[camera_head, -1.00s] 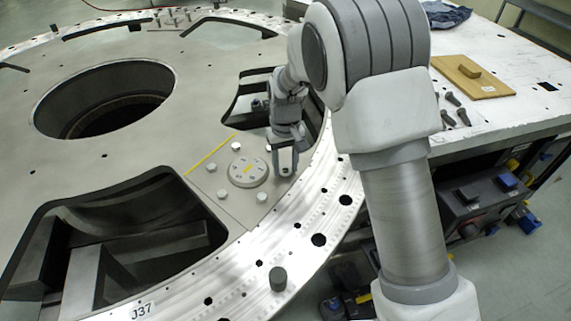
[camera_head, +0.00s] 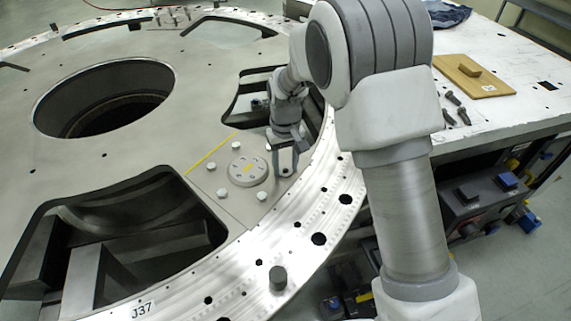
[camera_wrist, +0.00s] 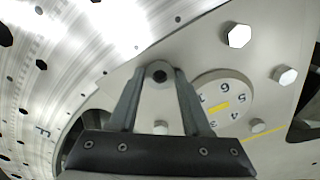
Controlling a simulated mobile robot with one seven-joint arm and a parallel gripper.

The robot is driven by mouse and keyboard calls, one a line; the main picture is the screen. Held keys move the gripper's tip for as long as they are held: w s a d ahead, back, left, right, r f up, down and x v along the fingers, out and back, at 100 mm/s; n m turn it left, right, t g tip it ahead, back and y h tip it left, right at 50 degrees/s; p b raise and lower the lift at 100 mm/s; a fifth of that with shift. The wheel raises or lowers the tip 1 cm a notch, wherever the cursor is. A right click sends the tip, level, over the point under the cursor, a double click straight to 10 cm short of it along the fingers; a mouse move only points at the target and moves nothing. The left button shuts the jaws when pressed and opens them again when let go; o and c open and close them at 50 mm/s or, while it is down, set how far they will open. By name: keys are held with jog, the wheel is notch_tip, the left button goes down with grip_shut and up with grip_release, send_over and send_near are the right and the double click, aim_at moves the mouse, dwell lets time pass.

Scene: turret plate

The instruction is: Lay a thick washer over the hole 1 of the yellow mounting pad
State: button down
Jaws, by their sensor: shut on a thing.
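The mounting pad (camera_head: 238,178) is a round grey disc with a yellow mark, lying on the turret plate (camera_head: 205,180). In the wrist view the pad (camera_wrist: 236,88) shows several printed numbers around a yellow bar; the 1 is close beside my right finger. I cannot make out hole 1, and part of the pad is hidden behind that finger. My gripper (camera_head: 285,171) is just right of the pad in the head view. In the wrist view my gripper (camera_wrist: 159,76) is shut on a small light ring with a dark centre, seemingly the thick washer (camera_wrist: 158,66), beside the pad.
Several pale hex bolt heads (camera_wrist: 239,36) stand up around the pad. A dark cylinder (camera_head: 278,278) stands on the plate's drilled rim. Large openings (camera_head: 120,240) cut the plate. A bench at right holds a wooden board (camera_head: 485,86) and dark bolts (camera_head: 452,98).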

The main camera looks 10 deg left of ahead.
dwell(0.5)
jog(key=shift+c, duration=1.4)
grip_release()
notch_tip(320, 180, up, 7)
jog(key=p, duration=0.4)
jog(key=shift+p, duration=0.4)
